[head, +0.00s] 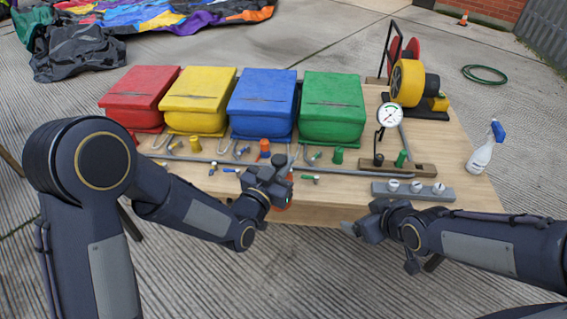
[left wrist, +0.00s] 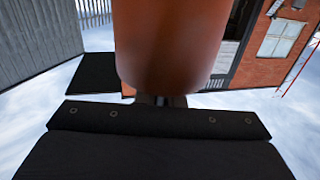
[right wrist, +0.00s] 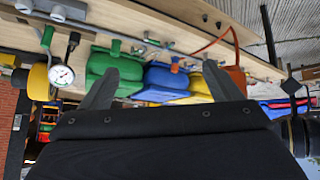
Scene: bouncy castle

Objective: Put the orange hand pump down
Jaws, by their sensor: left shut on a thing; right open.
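My left gripper (head: 278,182) is shut on the orange hand pump at the table's front edge. Most of the pump is hidden by the gripper in the head view; a little orange (head: 284,205) shows below it. In the left wrist view the orange cylinder of the pump (left wrist: 168,45) fills the upper middle, close to the jaws. In the right wrist view the pump (right wrist: 236,76) shows with a curved orange hose. I cannot tell whether it touches the table. My right gripper (head: 356,228) is open and empty in front of the table, its fingers apart in its wrist view (right wrist: 160,90).
Red (head: 140,92), yellow (head: 198,95), blue (head: 262,98) and green (head: 332,103) bins line the wooden table (head: 455,150). Small fittings lie before them. A gauge (head: 388,116), yellow blower (head: 408,82), grey knob strip (head: 412,191) and spray bottle (head: 485,150) stand at the right.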

